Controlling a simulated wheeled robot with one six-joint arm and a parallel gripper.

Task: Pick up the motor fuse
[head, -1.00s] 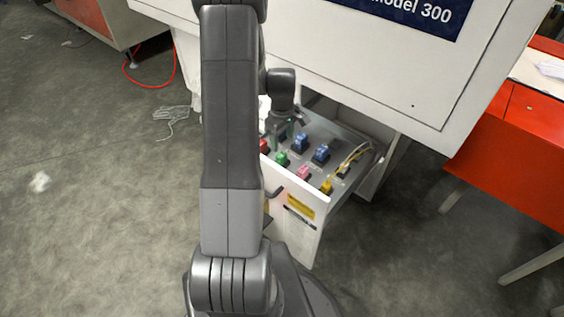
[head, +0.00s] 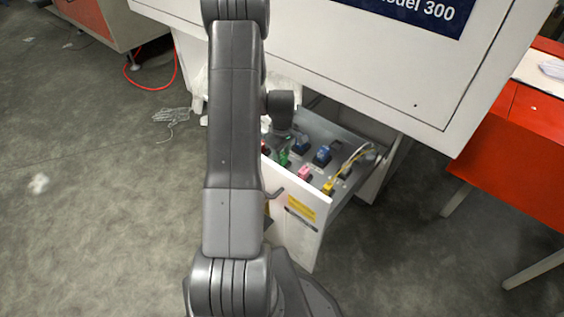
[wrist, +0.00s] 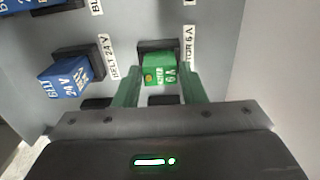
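The motor fuse (wrist: 160,70) is a small green block marked 6 A, seated in a dark socket beside a label ending "TOR 6 A" in the wrist view. In the head view the green fuse (head: 284,159) is in the open drawer, partly hidden by my gripper. My gripper (wrist: 160,78) is open, with one finger on each side of the fuse. A narrow gap seems to show at each finger; contact is hard to tell. The fingertips are hard to make out in the head view.
A blue 24 V belt fuse (wrist: 65,78) sits left of the green one. The drawer (head: 302,207) also holds red, pink, yellow and other blue fuses, with yellow and white wires at right. The white cabinet (head: 330,60) overhangs the drawer's back.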

